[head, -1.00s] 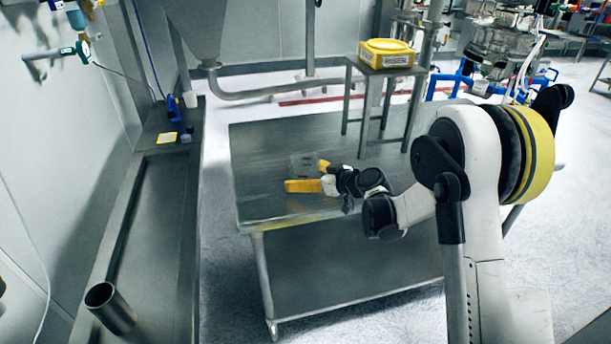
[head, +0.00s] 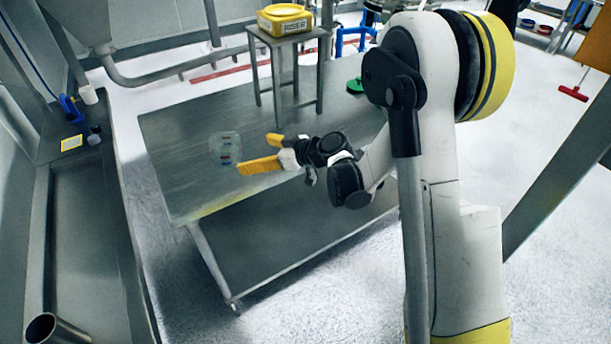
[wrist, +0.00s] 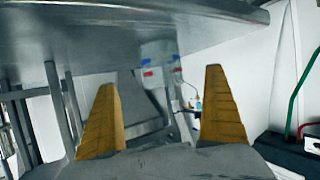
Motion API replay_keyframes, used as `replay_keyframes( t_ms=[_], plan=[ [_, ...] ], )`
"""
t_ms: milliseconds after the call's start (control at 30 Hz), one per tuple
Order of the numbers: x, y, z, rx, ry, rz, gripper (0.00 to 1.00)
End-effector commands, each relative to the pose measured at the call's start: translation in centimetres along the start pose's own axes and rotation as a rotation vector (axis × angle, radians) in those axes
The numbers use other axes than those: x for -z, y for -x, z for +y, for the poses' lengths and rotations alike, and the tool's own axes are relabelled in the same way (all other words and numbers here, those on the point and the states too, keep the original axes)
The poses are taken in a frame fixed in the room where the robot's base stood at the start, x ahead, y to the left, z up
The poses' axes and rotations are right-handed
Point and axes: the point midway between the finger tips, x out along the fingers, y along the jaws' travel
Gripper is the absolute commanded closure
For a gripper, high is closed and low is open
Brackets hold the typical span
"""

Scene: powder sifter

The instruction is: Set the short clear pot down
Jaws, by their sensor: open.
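The short clear pot (head: 225,148) stands on the steel table near its left end in the head view. It is see-through, with small red and blue marks on its side. My gripper (head: 255,153) has yellow fingers, spread open and empty, just right of the pot and pointing at it. In the wrist view the pot (wrist: 160,78) shows faintly beyond and between the two spread fingertips (wrist: 159,80). The fingers look clear of the pot.
The steel table (head: 185,180) has free room around the pot. A small raised stand (head: 262,75) at its back bears a yellow tub (head: 284,20). A green round thing (head: 355,86) lies to the right. A steel bench (head: 85,220) with small items runs along the left.

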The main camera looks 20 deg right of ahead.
Motion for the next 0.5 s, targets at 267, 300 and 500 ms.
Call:
replay_keyframes(
  t_ms=[267,300,500],
  plan=[
    [3.2,5.5,-2.5,-0.054,-0.119,-0.157,0.0],
    [3.6,7.0,-3.1,-0.074,-0.147,-0.195,0.0],
    [4.1,15.2,-6.9,-0.209,-0.289,-0.358,0.0]
  ],
)
